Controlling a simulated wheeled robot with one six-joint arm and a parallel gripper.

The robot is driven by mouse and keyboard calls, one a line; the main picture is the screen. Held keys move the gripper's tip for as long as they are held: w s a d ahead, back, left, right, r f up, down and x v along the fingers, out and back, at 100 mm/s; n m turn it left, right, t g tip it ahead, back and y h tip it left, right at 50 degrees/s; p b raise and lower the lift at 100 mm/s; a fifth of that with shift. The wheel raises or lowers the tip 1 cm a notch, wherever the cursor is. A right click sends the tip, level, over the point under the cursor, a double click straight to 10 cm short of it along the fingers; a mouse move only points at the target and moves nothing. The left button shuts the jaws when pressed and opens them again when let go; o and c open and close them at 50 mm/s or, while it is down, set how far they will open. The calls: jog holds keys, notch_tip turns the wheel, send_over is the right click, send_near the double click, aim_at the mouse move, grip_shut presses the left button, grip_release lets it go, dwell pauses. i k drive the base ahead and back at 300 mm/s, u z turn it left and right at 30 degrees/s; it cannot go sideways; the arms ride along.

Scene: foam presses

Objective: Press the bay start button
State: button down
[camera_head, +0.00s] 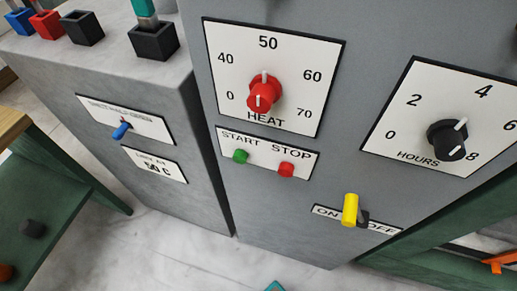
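The green start button (240,156) sits under the word START on a white label plate (262,155) on the front of a grey cabinet. The red stop button (286,170) is beside it, to the right, under STOP. Both stand out from the plate, and nothing covers them. My gripper is not recognisable in this view, so its distance from the button cannot be told.
Above the buttons is a red HEAT knob (263,94); to the right are a black HOURS knob (447,139) and a yellow ON/OFF lever (350,210). A teal tip (275,287) shows at the bottom edge.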

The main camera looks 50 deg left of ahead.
aim_at(240, 156)
jog(key=u, duration=1.6)
